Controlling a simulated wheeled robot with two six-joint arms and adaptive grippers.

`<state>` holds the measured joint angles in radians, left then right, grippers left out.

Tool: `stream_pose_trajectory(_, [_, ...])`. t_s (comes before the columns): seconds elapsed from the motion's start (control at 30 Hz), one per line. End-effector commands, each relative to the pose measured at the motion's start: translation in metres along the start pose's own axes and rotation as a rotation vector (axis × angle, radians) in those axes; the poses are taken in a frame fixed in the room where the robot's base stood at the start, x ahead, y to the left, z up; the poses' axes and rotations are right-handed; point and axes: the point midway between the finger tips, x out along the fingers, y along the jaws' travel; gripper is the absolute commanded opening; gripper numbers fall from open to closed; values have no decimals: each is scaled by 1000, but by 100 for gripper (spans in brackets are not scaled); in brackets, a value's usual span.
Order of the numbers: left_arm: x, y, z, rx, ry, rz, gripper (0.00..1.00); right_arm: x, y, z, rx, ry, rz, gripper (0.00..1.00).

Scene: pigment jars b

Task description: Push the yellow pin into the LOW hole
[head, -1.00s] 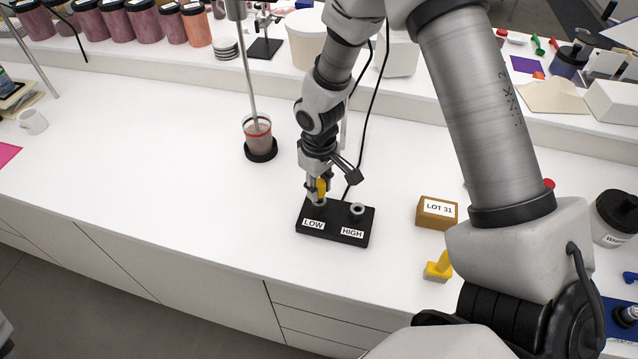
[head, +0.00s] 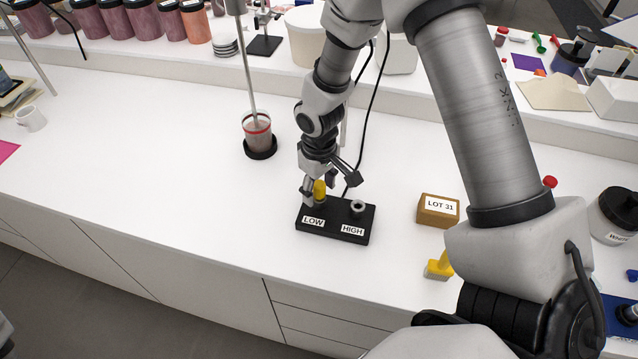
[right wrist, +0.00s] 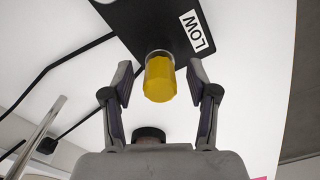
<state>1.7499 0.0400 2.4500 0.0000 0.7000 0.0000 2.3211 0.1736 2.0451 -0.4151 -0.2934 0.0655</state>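The yellow pin (head: 319,190) stands upright at the LOW socket of the black block (head: 335,233), on the left of the block. In the right wrist view the pin (right wrist: 159,80) shows end-on, with a pale collar around its far end beside the LOW label (right wrist: 196,32). How deep it sits I cannot tell. My right gripper (right wrist: 162,82) is open, one finger on each side of the pin with a gap to both. In the head view the right gripper (head: 330,188) is at the block, over the pin. The HIGH socket (head: 357,206) is empty.
A LOT 31 box (head: 438,210) and a yellow-handled tool (head: 440,266) lie right of the block. A stirred beaker (head: 258,136) stands behind left. A black cable (head: 366,130) runs behind the block. The white bench (head: 150,160) is clear to the left.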

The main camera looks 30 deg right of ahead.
Motion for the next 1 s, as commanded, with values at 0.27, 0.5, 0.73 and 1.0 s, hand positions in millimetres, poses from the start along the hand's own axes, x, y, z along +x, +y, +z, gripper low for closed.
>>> stream_pose_trajectory(0.27, [0,0,0,0,0,0,56,-28,0,-1,1,5,1,59])
stream_pose_trajectory(0.5, [0,0,0,0,0,0,56,-90,0,-1,0,5,1,59])
stream_pose_trajectory(0.73, [0,0,0,0,0,0,56,-119,0,0,0,1,0,59])
stream_pose_trajectory(1.0, [0,0,0,0,0,0,56,-120,0,0,0,0,0,59])
